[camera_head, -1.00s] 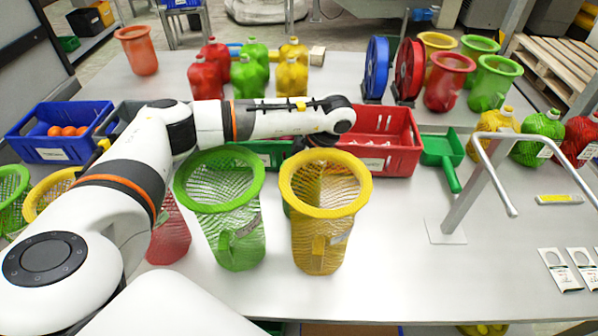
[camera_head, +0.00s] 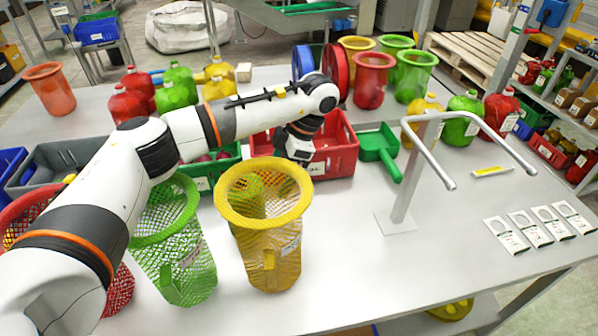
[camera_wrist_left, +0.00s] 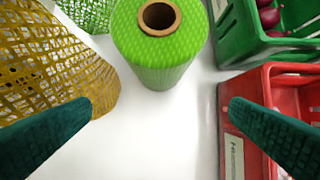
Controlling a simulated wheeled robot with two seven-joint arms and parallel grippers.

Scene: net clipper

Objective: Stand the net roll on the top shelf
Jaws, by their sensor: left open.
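The net roll (camera_wrist_left: 160,50) is a green roll with a brown cardboard core, standing upright on the table in the left wrist view. In the head view it is mostly hidden, with some green showing through the yellow net. My left gripper (camera_wrist_left: 163,108) is open and empty, its dark green fingers spread wide just short of the roll, apart from it. In the head view my left gripper (camera_head: 297,155) points down in front of the red crate; its fingertips are hard to make out. A shelf rack (camera_head: 552,95) with jugs and boxes stands at the far right. My right gripper is not in view.
A yellow net funnel (camera_head: 265,195) and a green one (camera_head: 170,235) stand close to the gripper. A red crate (camera_head: 342,150) and a green crate (camera_head: 205,176) are beside it. A metal stand (camera_head: 405,170) rises at the right.

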